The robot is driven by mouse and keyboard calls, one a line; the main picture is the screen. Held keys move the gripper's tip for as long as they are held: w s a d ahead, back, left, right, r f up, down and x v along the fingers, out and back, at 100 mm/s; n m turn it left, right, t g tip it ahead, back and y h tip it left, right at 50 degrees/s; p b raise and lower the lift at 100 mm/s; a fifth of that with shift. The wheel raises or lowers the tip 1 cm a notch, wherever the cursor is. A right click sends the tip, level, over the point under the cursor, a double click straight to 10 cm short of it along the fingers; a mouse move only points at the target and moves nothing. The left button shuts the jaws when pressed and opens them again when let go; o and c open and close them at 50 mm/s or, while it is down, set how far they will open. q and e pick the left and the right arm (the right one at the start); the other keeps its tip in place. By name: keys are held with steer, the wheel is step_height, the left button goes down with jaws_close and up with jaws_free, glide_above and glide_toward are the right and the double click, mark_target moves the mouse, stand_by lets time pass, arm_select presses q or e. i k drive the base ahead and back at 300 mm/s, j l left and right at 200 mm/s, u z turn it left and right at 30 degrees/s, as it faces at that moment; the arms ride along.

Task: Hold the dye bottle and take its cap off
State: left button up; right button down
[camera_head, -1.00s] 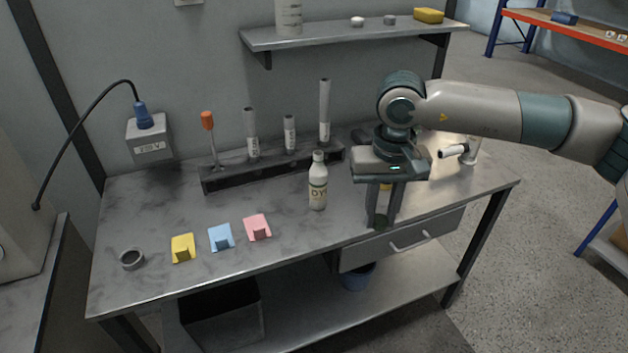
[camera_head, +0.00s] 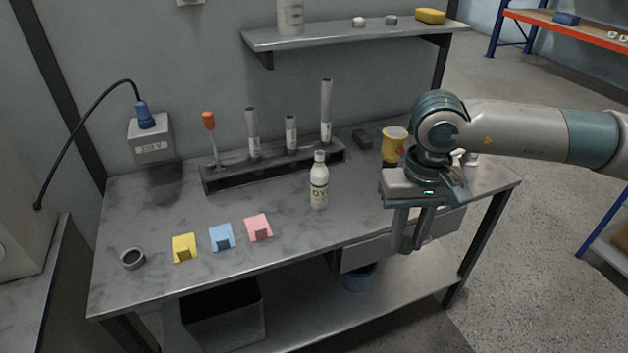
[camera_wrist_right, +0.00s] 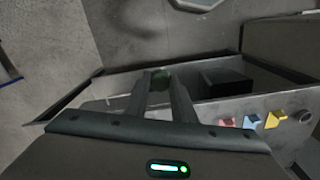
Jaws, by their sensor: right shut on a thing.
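The dye bottle (camera_head: 319,186) is white with lettering on its label. It stands upright near the middle of the bench, its narrow white top (camera_head: 320,156) upward. My right gripper (camera_head: 410,246) is right of the bottle, apart from it, pointing down at the bench's front edge by the drawer. It is shut on a small dark green round thing (camera_wrist_right: 160,76), which shows between the fingertips in the right wrist view. What this thing is cannot be made out clearly. My left gripper is in neither view.
A dark rack (camera_head: 272,169) with tubes and an orange-handled tool stands behind the bottle. A yellow cup (camera_head: 394,145) is behind my right gripper. Yellow (camera_head: 184,248), blue (camera_head: 222,237) and pink (camera_head: 258,227) holders and a grey ring (camera_head: 132,258) lie to the left.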

mark_target(319, 174)
steer(key=i+l+u, duration=0.1)
steer(key=u, duration=0.25)
steer(key=l+u, duration=0.35)
steer(key=i+l+u, duration=0.1)
steer(key=u, duration=0.25)
steer(key=l, duration=0.1)
